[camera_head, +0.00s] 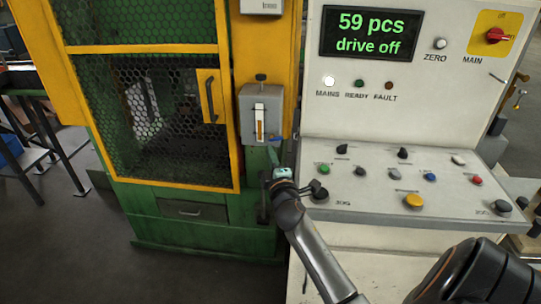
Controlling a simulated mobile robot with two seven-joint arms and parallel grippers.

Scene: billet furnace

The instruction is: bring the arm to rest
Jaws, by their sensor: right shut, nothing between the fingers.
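My right arm comes in from the bottom right and reaches up beside the left edge of the control desk. My right gripper (274,158) is at its end, small and partly hidden by its own wrist. It is shut and empty. It is in front of the gap between the green and yellow machine (205,208) and the desk, below a grey box with an orange-marked slot (260,118). I cannot tell whether it touches anything. My left gripper is not in view.
The sloped control desk (385,206) carries several buttons and knobs, close right of my gripper. The display (371,33) reads "59 pcs drive off". The MAINS lamp (328,80) is lit white. A mesh door with a handle (211,98) is shut. Open floor (60,250) lies at left.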

